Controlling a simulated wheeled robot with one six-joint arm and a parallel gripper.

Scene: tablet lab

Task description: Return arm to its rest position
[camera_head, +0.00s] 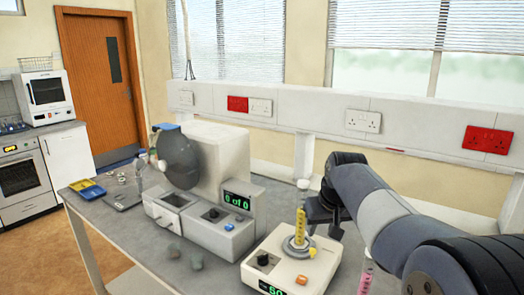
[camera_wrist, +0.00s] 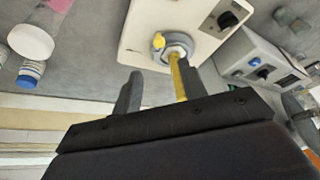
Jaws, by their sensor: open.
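My arm (camera_head: 385,215) reaches in from the right in the head view. My gripper (camera_head: 318,212) is beside and just right of a yellow tube (camera_head: 300,225), which stands upright in the grey round holder of a white device (camera_head: 285,270) with a green display. In the wrist view my gripper (camera_wrist: 158,80) is open. The yellow tube (camera_wrist: 178,78) shows in the gap, close to the right finger; I cannot tell whether it touches. The far finger is partly hidden in the head view.
A larger white machine (camera_head: 225,160) with a dark disc and a "0 of 0" display stands left on the grey table (camera_head: 150,255). Blue and yellow trays (camera_head: 87,188) lie at its far left. A blue-capped bottle (camera_wrist: 30,73) and a white-lidded container (camera_wrist: 30,40) are nearby.

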